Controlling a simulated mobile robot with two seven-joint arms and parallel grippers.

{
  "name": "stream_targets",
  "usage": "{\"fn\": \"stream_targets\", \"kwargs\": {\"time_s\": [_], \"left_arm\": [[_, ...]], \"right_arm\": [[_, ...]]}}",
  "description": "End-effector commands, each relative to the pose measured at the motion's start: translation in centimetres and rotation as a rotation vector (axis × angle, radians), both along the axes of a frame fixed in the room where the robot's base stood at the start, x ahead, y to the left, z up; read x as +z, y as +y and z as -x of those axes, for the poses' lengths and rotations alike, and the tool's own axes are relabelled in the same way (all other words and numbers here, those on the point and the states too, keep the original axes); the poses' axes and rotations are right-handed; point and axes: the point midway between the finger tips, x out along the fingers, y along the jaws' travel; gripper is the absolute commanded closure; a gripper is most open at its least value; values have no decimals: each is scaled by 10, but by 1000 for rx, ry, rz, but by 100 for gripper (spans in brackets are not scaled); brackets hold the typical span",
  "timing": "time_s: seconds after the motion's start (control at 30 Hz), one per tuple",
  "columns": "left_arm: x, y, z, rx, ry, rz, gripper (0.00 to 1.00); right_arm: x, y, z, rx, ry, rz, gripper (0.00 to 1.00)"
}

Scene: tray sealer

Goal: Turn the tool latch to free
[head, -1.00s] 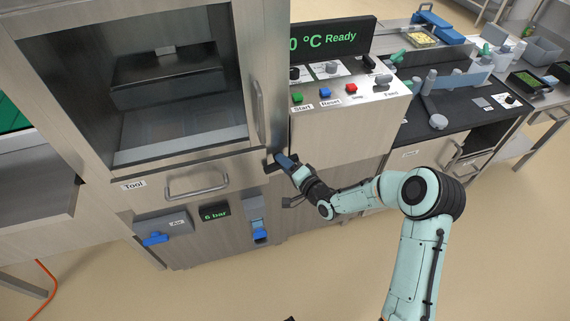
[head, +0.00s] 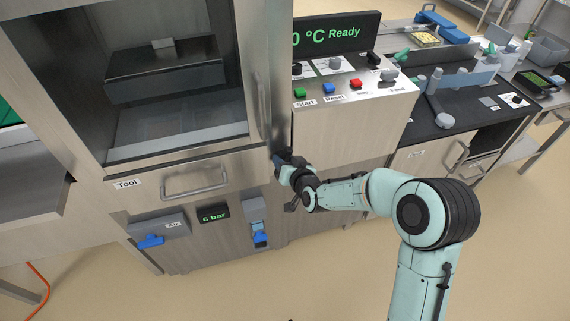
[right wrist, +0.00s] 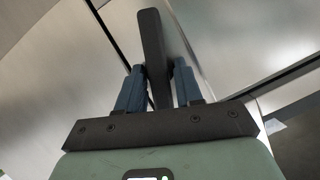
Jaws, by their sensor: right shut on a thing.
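The tool latch (right wrist: 152,45) is a dark flat bar on the metal front in the right wrist view. My right gripper (right wrist: 158,80) is shut on it, with one blue finger on each side of the bar. In the head view, my right gripper (head: 280,158) is at the right end of the drawer labelled Tool (head: 155,195). It hides the latch there, so I cannot read the latch's angle against the machine. My left gripper is not in view.
The drawer handle (head: 195,183) and the upright door handle (head: 263,105) are close to my right gripper. The control box (head: 345,130) with its buttons stands just right of it. Below are an air valve with a blue lever (head: 151,241) and a pressure display (head: 214,213).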

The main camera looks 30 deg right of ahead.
Motion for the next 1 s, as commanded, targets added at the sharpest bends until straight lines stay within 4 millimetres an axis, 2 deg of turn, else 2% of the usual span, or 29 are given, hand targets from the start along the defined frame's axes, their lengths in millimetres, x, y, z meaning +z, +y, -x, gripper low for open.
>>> {"fn": "stream_targets", "kwargs": {"time_s": [0.2, 0.5, 1.0], "left_arm": [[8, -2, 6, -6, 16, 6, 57], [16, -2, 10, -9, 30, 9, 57], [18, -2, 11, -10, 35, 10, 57]], "right_arm": [[2, 3, 0, 2, 42, 163, 95], [2, 4, 0, 2, 76, 307, 95], [0, 3, -1, 1, 87, 356, 95]]}}
